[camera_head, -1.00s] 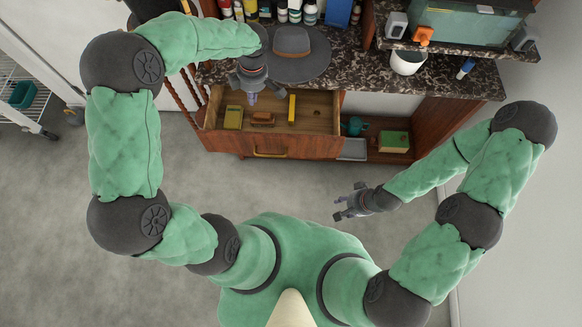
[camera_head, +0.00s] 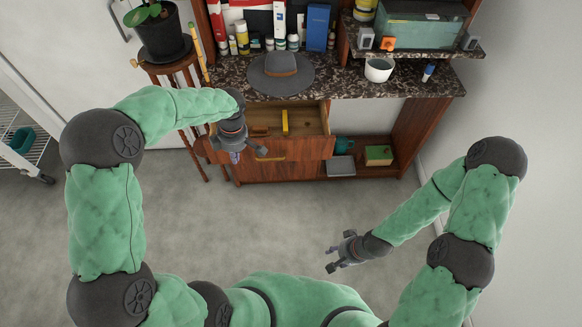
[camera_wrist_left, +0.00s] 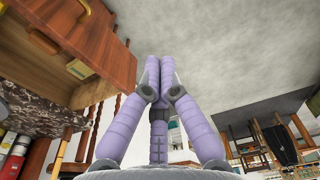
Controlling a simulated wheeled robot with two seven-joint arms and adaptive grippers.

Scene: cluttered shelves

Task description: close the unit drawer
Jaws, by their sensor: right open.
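The unit drawer (camera_head: 305,149) is pulled open below the dark stone counter, with a yellow item (camera_head: 285,122) inside. Its wooden front and brass handle (camera_wrist_left: 79,68) show at the upper left of the left wrist view. My left gripper (camera_head: 240,156) is at the left part of the drawer front and hides some of it in the head view. In the wrist view its purple fingers (camera_wrist_left: 160,62) meet at the tips with nothing between them, beside the drawer front. My right gripper (camera_head: 333,257) is open and empty over the floor, away from the unit.
A grey hat (camera_head: 281,74) lies on the counter (camera_head: 345,80) above the drawer. An open shelf with a yellow-green box (camera_head: 378,154) is right of the drawer. A potted plant (camera_head: 160,35) on a wooden stand is at the left. The floor (camera_head: 270,220) before the unit is clear.

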